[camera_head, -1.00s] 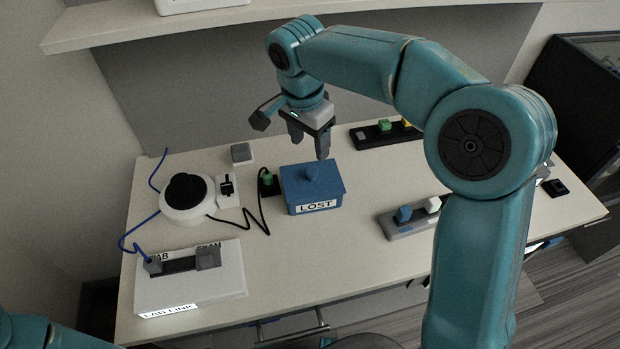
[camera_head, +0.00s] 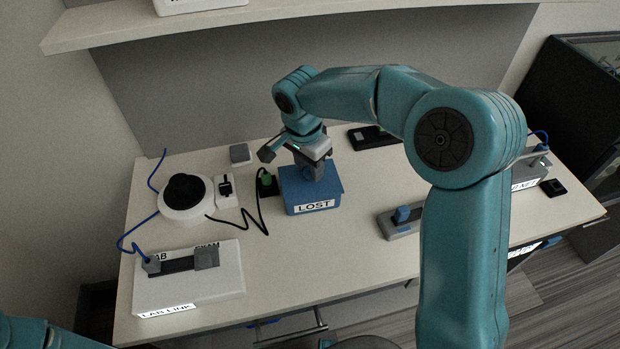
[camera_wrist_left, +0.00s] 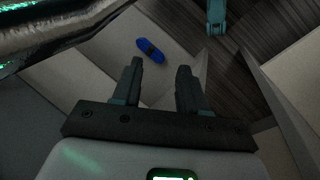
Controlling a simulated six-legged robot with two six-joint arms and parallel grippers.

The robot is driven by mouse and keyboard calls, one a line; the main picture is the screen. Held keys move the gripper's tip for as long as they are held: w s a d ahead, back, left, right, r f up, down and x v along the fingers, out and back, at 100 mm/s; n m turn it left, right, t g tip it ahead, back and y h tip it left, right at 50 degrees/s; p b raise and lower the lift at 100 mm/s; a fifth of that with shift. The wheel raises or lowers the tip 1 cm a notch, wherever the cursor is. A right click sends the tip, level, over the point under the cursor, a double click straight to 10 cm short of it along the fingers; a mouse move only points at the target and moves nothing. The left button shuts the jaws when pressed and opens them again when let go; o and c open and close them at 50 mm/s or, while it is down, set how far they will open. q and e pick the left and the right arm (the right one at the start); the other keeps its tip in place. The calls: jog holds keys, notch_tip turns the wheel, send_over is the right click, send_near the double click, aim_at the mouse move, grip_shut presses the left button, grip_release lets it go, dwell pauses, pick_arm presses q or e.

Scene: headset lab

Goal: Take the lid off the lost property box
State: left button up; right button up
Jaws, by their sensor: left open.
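The blue lost property box (camera_head: 313,206), with a white LOST label on its front, stands on the table in the head view. Its blue lid (camera_head: 335,186) sits on top. My right gripper (camera_head: 313,174) is down at the top of the lid, fingers pointing down. The gripper hides the lid's knob, and I cannot tell whether the fingers are closed on it. My left gripper (camera_wrist_left: 158,82) is open and empty in the left wrist view, away from the box.
A white LAB LINK unit (camera_head: 215,283) and a round white base with a black top (camera_head: 187,196) stand left of the box. A dark cable lies beside the box. A grey socket strip (camera_head: 387,224) lies to the right. A shelf (camera_head: 300,16) overhangs the back.

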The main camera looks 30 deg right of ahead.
aim_at(309, 170)
grip_shut()
jog(key=shift+r, duration=0.15)
notch_tip(309, 170, up, 20)
jog(key=p, duration=0.3)
